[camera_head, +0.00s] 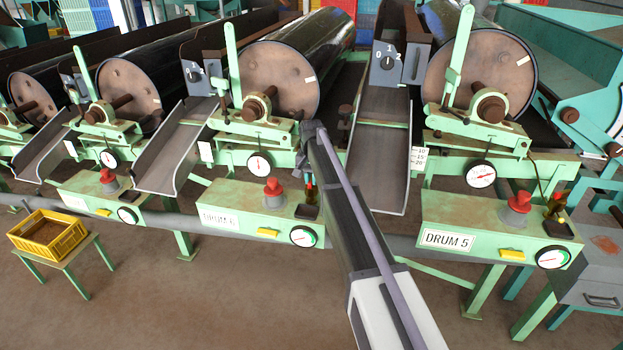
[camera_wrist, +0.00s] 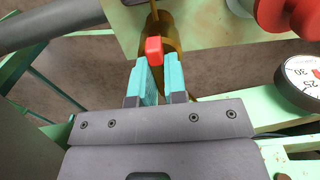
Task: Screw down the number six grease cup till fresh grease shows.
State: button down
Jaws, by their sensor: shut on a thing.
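The drum 6 green control box (camera_head: 240,215) is in the middle of the head view, with a faint label (camera_head: 220,219) that appears to read DRUM 6. My gripper (camera_head: 311,184) reaches down to the right end of this box. In the wrist view, the teal fingers of my gripper (camera_wrist: 155,70) are shut on the red piece (camera_wrist: 154,49) at the top of the brass-coloured grease cup (camera_wrist: 172,35). My fingers hide part of the cup. Whether grease shows at the cup cannot be told.
A red mushroom button (camera_head: 273,189) stands left of the cup, and a round gauge (camera_head: 303,236) sits on the box front. The drum 5 box (camera_head: 470,232) is to the right. A yellow crate (camera_head: 75,235) stands on a small table at left.

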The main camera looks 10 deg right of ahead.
jog(key=m, duration=1.1)
jog(key=shift+m, duration=0.4)
dwell(0.3)
jog(key=c, duration=1.2)
grip_release()
jog(key=shift+o, duration=0.2)
notch_tip(320, 180, up, 11)
jog(key=p, duration=1)
jog(key=shift+p, duration=0.4)
